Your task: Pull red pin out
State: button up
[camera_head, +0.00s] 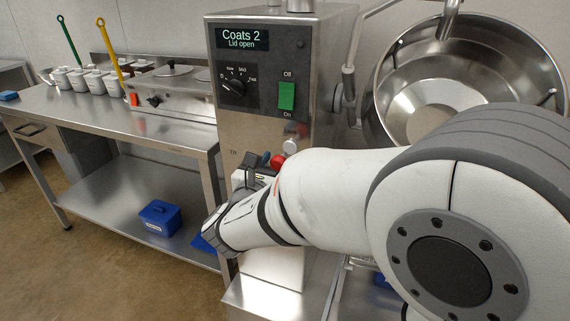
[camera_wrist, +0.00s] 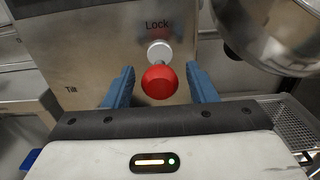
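The red pin (camera_wrist: 160,82) is a round red knob on a silver collar (camera_wrist: 159,52) under the word "Lock" on the machine's metal front. In the wrist view it lies between the two blue fingers of my gripper (camera_wrist: 160,88), with a gap on each side. My gripper is open and not touching it. In the head view the red pin (camera_head: 277,162) shows just above my wrist, and my gripper (camera_head: 262,161) is partly hidden by my arm.
The machine (camera_head: 262,65) displays "Coats 2, Lid open" and has a green switch (camera_head: 286,96). A large steel bowl (camera_head: 425,75) is at the right, also close by in the wrist view (camera_wrist: 270,35). A steel table (camera_head: 150,125) with pots stands left. A blue box (camera_head: 160,217) lies on its lower shelf.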

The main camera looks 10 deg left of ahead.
jog(key=shift+s, duration=0.15)
jog(key=s+a, duration=0.1)
jog(key=s, duration=0.6)
jog(key=shift+s+a+p, duration=0.15)
jog(key=shift+s+p, duration=0.15)
jog(key=shift+p, duration=0.1)
jog(key=d+r+m+g+h+p, duration=0.2)
jog(key=d+m+g+h+p, duration=0.75)
jog(key=d, duration=1.35)
jog(key=s+d+r+m+g+y+p, duration=0.2)
jog(key=s+m+y, duration=0.3)
jog(key=m, duration=0.7)
jog(key=s+d+r+m+g+y+p, duration=0.2)
jog(key=s+d+m+g+y+p, duration=0.1)
jog(key=m, duration=0.9)
jog(key=s+d+y+p, duration=0.1)
jog(key=s+d+y, duration=0.1)
jog(key=s+y, duration=0.1)
jog(key=shift+s+r+m+g+y+p, duration=0.25)
jog(key=shift+r+m+g+y+p, duration=0.15)
jog(key=shift+y, duration=0.25)
